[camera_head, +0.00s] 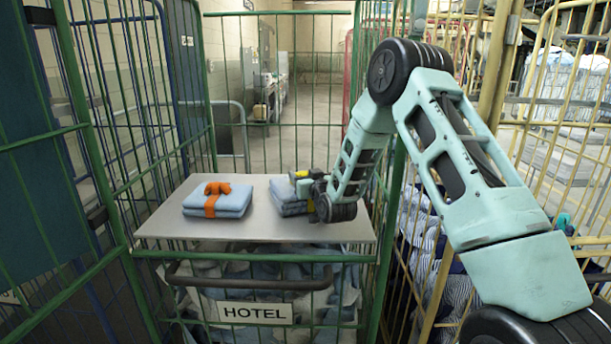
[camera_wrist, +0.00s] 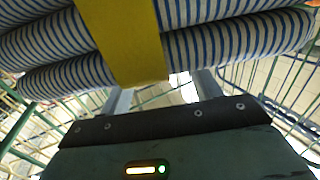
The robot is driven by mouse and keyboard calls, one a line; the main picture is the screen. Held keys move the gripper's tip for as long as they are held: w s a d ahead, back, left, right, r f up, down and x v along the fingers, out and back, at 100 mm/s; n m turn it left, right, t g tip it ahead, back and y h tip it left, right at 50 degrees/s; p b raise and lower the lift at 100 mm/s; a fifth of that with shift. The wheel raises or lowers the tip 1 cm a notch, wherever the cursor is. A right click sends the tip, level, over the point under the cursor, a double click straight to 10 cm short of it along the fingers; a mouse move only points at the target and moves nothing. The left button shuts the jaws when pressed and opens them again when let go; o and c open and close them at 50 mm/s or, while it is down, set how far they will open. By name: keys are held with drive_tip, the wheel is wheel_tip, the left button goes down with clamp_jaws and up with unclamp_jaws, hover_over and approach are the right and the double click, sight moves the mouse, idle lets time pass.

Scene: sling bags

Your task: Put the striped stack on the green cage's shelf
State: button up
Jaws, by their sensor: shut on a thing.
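The striped stack, folded blue-and-white cloth with a yellow band, fills the top of the wrist view (camera_wrist: 220,42). My gripper (camera_wrist: 163,88) is shut on it at the band, with a finger on each side. In the head view the stack (camera_head: 286,196) is at the right half of the green cage's shelf (camera_head: 255,233), partly hidden by my gripper (camera_head: 306,182). It looks level and at or very near the shelf surface; I cannot tell whether it touches.
A plain blue stack with an orange band (camera_head: 230,204) lies on the shelf's left half, with a gap between the stacks. The green cage's bars (camera_head: 95,165) rise at the sides and back. A HOTEL sign (camera_head: 253,313) hangs in front. A yellow cage (camera_head: 560,190) stands right.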

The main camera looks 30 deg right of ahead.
drive_tip(key=o, duration=1.6)
drive_tip(key=shift+s, duration=0.1)
drive_tip(key=b+v, duration=0.3)
drive_tip(key=v, duration=0.9)
drive_tip(key=s+a+f+n+g+y, duration=0.1)
drive_tip(key=s+a+n+g+y, duration=0.3)
drive_tip(key=a, duration=0.8)
drive_tip(key=s+a+f+n+g+y, duration=0.1)
drive_tip(key=s+a+f+g+y, duration=0.3)
drive_tip(key=a, duration=0.9)
drive_tip(key=s+a+r+n+g+h, duration=0.1)
drive_tip(key=s+g, duration=0.2)
drive_tip(key=s, duration=0.6)
drive_tip(key=s+a+r+n+g+h, duration=0.1)
drive_tip(key=s+a+n+g, duration=0.1)
drive_tip(key=s, duration=0.7)
drive_tip(key=s+a+r+n+g+h, duration=0.1)
drive_tip(key=s+g, duration=0.3)
drive_tip(key=s, duration=0.5)
drive_tip(key=shift+s+a+r+n+g+h, duration=0.25)
drive_tip(key=shift+a+n+g+h, duration=0.1)
drive_tip(key=shift+n, duration=0.15)
